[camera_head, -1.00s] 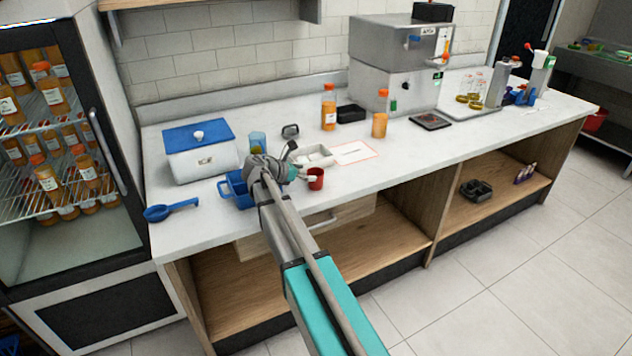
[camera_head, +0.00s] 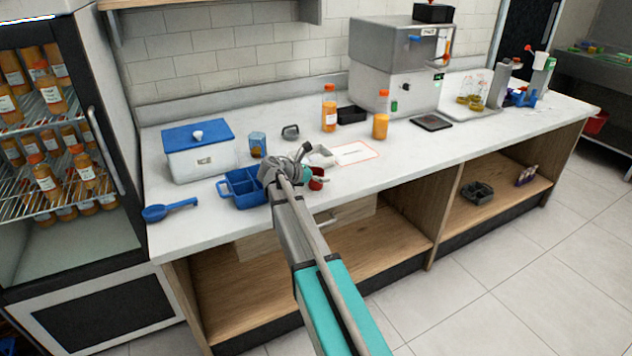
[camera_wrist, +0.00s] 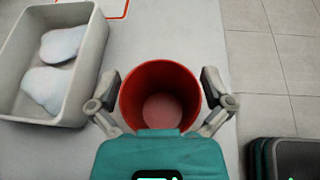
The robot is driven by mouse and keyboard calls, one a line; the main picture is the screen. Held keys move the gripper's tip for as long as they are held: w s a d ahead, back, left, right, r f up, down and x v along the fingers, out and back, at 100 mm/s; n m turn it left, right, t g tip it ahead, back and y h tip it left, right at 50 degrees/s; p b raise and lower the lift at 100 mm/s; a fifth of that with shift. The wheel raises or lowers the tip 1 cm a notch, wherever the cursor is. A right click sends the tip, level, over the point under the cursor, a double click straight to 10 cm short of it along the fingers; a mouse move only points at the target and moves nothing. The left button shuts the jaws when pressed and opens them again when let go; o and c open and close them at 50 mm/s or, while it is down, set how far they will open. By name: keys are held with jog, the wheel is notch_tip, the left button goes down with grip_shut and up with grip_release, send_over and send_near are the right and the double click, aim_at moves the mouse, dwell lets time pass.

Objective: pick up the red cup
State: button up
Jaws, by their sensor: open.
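The red cup (camera_wrist: 160,92) stands upright on the counter in the wrist view, seen from above with an empty inside. My gripper (camera_wrist: 163,84) is open, with one finger on each side of the cup. Whether the fingers touch its wall, I cannot tell. In the head view a small part of the red cup (camera_head: 317,184) shows near the counter's front edge. My wrist and gripper hide the rest of it.
A white tray (camera_wrist: 97,45) with pale cloth-like items lies left of the cup. A blue divided caddy (camera_head: 228,190) stands left of my arm. The counter's front edge is close on the cup's right in the wrist view. Bottles (camera_head: 329,108) stand farther back.

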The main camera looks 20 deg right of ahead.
jog(key=c, duration=0.7)
jog(key=shift+r, duration=0.1)
notch_tip(320, 180, up, 3)
jog(key=p, duration=0.3)
jog(key=s+a+r+p, duration=0.8)
jog(key=s+r+p, duration=0.1)
jog(key=s+p, duration=0.1)
jog(key=shift+s+a+r, duration=0.4)
jog(key=shift+s, duration=0.1)
dwell(0.5)
